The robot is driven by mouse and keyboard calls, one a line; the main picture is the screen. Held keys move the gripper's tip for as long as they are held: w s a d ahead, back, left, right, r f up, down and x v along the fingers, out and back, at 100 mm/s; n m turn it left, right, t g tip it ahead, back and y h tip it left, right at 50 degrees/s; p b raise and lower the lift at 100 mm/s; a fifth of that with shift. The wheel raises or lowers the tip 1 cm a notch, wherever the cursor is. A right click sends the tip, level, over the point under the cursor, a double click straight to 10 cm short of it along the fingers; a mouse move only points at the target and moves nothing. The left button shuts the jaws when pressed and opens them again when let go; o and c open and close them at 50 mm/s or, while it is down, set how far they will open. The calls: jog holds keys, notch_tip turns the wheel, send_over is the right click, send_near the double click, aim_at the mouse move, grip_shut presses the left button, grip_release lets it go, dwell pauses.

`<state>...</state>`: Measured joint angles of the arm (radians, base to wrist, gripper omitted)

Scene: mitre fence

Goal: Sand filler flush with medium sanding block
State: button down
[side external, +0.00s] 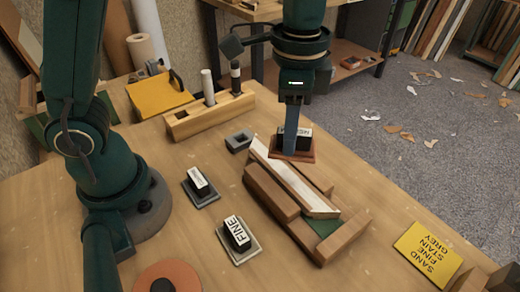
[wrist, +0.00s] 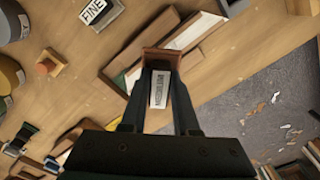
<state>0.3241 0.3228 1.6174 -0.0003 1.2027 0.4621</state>
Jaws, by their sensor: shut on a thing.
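My gripper (side external: 291,140) is shut on a black-topped sanding block (side external: 303,139) with a white label and a red-brown base. The wrist view shows the block's label (wrist: 159,88) between the two fingers (wrist: 158,82); I cannot read it surely. The block is over the far end of a pale strip (side external: 295,179), which lies in a wooden fixture (side external: 272,193). I cannot tell whether the base touches the strip. The strip also shows in the wrist view (wrist: 193,33). No filler patch can be made out. The block marked FINE (side external: 237,234) stands nearer the camera.
Another labelled block (side external: 200,183) and a small dark grey frame (side external: 240,140) lie left of the fixture. A yellow card (side external: 428,254) reads SAND FINE STAIN GREY. A wooden rack (side external: 208,117) with upright cylinders stands behind. An orange-red disc (side external: 165,280) lies in front.

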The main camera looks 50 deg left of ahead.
aim_at(295, 152)
jog(key=shift+d+f, duration=0.7)
jog(key=shift+f, duration=0.15)
jog(key=shift+f, duration=1.65)
jog(key=shift+f, duration=0.35)
jog(key=shift+f, duration=0.6)
jog(key=shift+s+a, duration=0.1)
